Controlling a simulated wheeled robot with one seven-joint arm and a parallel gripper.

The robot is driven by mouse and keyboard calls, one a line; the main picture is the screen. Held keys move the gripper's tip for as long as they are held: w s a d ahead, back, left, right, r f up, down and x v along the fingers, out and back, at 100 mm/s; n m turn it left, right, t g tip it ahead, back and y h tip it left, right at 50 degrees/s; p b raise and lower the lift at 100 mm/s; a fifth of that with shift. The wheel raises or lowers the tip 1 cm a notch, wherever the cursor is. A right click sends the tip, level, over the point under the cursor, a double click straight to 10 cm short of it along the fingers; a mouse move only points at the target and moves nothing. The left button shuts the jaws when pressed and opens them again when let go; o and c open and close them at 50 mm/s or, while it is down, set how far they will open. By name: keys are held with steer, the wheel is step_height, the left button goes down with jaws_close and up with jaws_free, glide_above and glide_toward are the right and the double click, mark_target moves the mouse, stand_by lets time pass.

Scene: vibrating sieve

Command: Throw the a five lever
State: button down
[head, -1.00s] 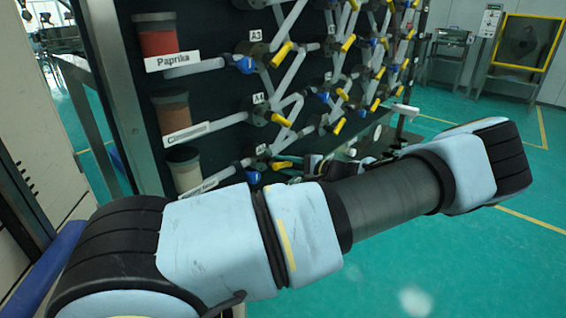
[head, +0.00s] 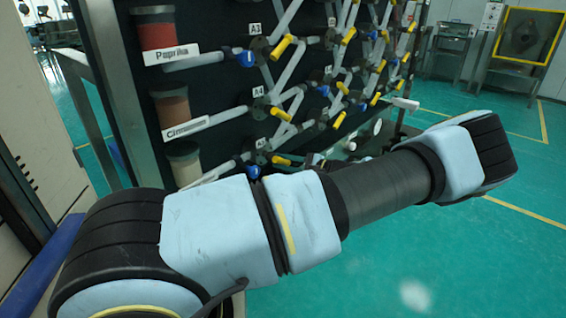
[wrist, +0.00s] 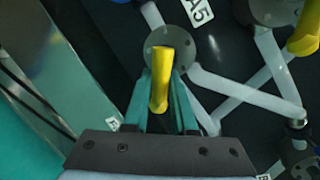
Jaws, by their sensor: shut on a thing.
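The A5 lever (wrist: 159,80) is a yellow handle on a round grey hub (wrist: 182,45), beside the white A5 label (wrist: 197,12). In the wrist view, my gripper (wrist: 161,88) has its two teal fingers on either side of the handle, shut on it. The handle points down the picture, towards the gripper's palm. In the head view, the yellow lever (head: 281,160) shows small, low on the black panel, just above my arm. My gripper cannot be clearly made out there.
Other yellow and blue levers cover the panel, including one at A4 (head: 281,114) and one at A3 (head: 283,47). Pale tubes link the hubs. Jars labelled Paprika (head: 156,38) and Cinnamon (head: 175,110) stand at the panel's left. Green floor (head: 470,250) is open at the right.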

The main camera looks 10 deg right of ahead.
steer(key=shift+s+a, duration=0.2)
steer(key=shift+a, duration=0.2)
steer(key=c, duration=0.7)
jaws_free()
steer(key=shift+r, duration=0.2)
steer(key=shift+c, duration=0.2)
steer(key=shift+d+f, duration=0.1)
steer(key=shift+d, duration=0.3)
steer(key=b+v, duration=0.2)
steer(key=v, duration=0.8)
steer(key=shift+s, duration=0.2)
